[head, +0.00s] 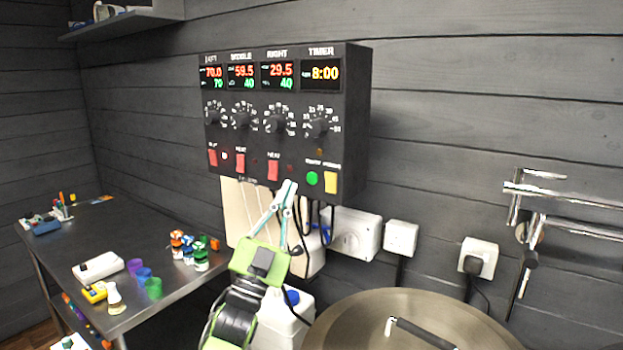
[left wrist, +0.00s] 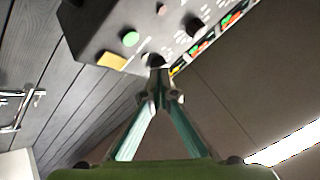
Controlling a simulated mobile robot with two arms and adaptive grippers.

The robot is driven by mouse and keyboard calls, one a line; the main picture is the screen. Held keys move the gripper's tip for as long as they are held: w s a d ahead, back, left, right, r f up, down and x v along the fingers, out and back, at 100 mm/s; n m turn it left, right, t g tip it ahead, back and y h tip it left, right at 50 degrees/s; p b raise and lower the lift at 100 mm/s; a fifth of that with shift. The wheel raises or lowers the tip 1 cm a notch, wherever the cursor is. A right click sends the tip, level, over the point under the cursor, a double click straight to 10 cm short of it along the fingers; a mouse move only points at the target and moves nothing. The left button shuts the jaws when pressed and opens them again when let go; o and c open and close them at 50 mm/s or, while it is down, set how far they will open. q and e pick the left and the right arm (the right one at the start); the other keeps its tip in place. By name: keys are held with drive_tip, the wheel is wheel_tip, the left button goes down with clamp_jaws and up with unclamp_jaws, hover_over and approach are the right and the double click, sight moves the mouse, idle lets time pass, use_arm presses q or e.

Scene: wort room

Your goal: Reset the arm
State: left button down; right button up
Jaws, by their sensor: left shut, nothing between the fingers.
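My left gripper (head: 288,186) is raised in front of the lower part of a black control box (head: 352,120) on the wall. Its fingertips are together and nothing shows between them. In the left wrist view the closed fingertips (left wrist: 155,68) appear below the box's panel (left wrist: 120,25), with a gap I cannot judge. The box has red and green number displays, a row of dials, red switches, a green button (head: 312,178) and a yellow button (head: 330,182). The timer display (head: 320,74) reads 8:00. My right gripper is not in view.
A round metal lid (head: 440,310) with a handle is at the lower right. A metal table (head: 110,235) at left holds bottles, coloured cups and small boxes. Sockets (head: 402,238) and cables are on the wall below the box. A metal pipe fitting (head: 560,222) sticks out at right.

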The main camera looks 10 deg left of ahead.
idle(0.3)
use_arm(q)
drive_tip(key=s+f+n+g+y, duration=0.2)
drive_tip(key=f+g, duration=0.1)
drive_tip(key=f, duration=0.7)
drive_tip(key=s+a+f+n+g+y, duration=0.1)
drive_tip(key=s+f+n+g+y, duration=0.2)
drive_tip(key=f, duration=0.7)
drive_tip(key=s+f+n+g+y, duration=0.15)
drive_tip(key=f+g, duration=0.25)
drive_tip(key=f, duration=0.6)
drive_tip(key=s+f+g, duration=0.6)
drive_tip(key=s+f, duration=0.6)
drive_tip(key=s, duration=0.1)
drive_tip(key=s+f+n+g, duration=0.1)
drive_tip(key=s+f+g, duration=0.2)
drive_tip(key=s, duration=0.7)
drive_tip(key=s+f+n+g, duration=0.1)
drive_tip(key=s+f+g, duration=0.25)
drive_tip(key=s, duration=0.55)
wheel_tip(320, 180, down, 28)
drive_tip(key=s+d+g+b, duration=0.1)
drive_tip(key=s+g+b, duration=0.1)
drive_tip(key=s+a+f+b, duration=0.2)
drive_tip(key=s+a+f, duration=0.1)
drive_tip(key=s+f, duration=1.4)
drive_tip(key=shift+s+f+m+g, duration=0.25)
drive_tip(key=shift+f+m+g, duration=0.15)
drive_tip(key=shift+f, duration=0.4)
